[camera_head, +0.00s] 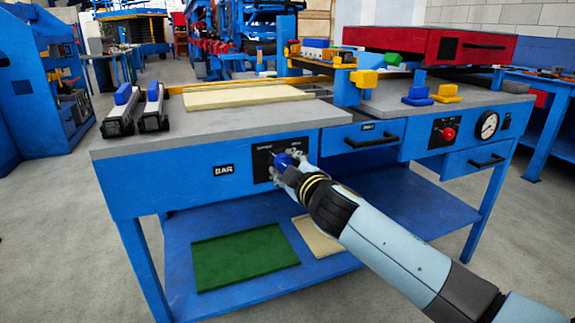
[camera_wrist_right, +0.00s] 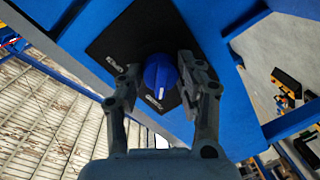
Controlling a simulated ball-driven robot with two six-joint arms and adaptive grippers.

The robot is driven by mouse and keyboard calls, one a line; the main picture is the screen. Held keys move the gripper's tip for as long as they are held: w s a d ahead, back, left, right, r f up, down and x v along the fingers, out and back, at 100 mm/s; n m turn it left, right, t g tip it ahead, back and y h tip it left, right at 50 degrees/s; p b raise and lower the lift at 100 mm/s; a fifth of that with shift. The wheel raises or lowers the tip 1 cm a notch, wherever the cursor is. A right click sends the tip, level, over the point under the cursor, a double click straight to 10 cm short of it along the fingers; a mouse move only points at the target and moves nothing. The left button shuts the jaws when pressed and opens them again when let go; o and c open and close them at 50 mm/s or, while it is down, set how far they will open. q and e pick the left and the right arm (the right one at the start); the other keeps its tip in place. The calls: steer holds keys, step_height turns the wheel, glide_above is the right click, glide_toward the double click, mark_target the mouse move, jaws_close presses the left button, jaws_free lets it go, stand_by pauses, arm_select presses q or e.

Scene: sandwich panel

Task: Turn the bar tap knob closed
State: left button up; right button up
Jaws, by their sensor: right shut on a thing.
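The blue bar tap knob (camera_head: 284,160) sits on a black plate on the front of the blue bench, beside the BAR label (camera_head: 223,170). My right gripper (camera_head: 280,171) reaches it from the lower right and covers part of it. In the right wrist view the knob (camera_wrist_right: 160,75) has a white pointer line and sits between the two fingers of my right gripper (camera_wrist_right: 162,82). The gripper is shut on the knob. The black plate (camera_wrist_right: 125,50) carries white lettering, too small to read surely. My left gripper is not in view.
The grey bench top (camera_head: 230,122) holds a pale board (camera_head: 245,96) and two clamps with blue tops (camera_head: 125,105). A lower shelf carries a green panel (camera_head: 245,257). A drawer (camera_head: 362,136), a red button (camera_head: 449,133) and a gauge (camera_head: 487,125) are to the right.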

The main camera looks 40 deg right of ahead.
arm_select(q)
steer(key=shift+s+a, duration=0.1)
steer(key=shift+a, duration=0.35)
arm_select(e)
steer(key=o, duration=1.1)
steer(key=shift+o, duration=0.2)
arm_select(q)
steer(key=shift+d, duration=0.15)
arm_select(e)
steer(key=v, duration=1.2)
